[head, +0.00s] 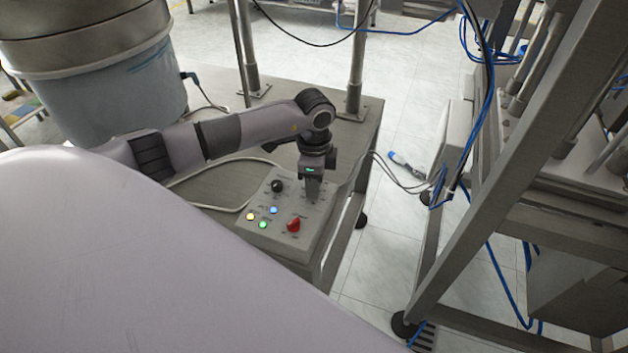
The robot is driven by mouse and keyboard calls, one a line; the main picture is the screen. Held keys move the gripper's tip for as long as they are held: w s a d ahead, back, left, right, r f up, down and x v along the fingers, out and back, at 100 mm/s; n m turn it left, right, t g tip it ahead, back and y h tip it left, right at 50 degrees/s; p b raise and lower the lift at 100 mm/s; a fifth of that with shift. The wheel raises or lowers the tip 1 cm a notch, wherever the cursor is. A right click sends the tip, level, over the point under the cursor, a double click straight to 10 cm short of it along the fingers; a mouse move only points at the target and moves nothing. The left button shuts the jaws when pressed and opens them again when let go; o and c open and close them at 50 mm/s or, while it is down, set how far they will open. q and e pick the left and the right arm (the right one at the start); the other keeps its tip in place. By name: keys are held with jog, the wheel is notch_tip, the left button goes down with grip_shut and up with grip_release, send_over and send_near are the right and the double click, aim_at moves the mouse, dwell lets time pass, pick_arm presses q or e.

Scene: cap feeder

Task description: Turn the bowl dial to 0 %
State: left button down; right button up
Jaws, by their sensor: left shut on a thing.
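A grey control box (262,240) sits on the metal table. Its top carries a black dial (277,186), a red switch (294,225) and small yellow, blue and green lights. My left gripper (313,197) points down onto the top right part of the box, to the right of the black dial. It is shut on a dial there, which the fingers almost wholly hide. The labels are too small to read, so I cannot tell its setting or confirm by label that it is the bowl dial. My right gripper is not in view.
A large metal bowl feeder drum (125,95) stands behind on the left of the table (215,100). Metal posts (357,55) rise at the table's back. A pale cable (205,207) runs beside the box. A machine frame (500,160) with blue hoses stands on the right, past open floor.

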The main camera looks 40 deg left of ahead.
pick_arm(q)
jog(key=shift+r, duration=0.1)
jog(key=c, duration=0.9)
grip_release()
jog(key=shift+o, duration=0.2)
notch_tip(320, 180, up, 7)
jog(key=shift+r+b, duration=0.1)
jog(key=shift+b, duration=0.2)
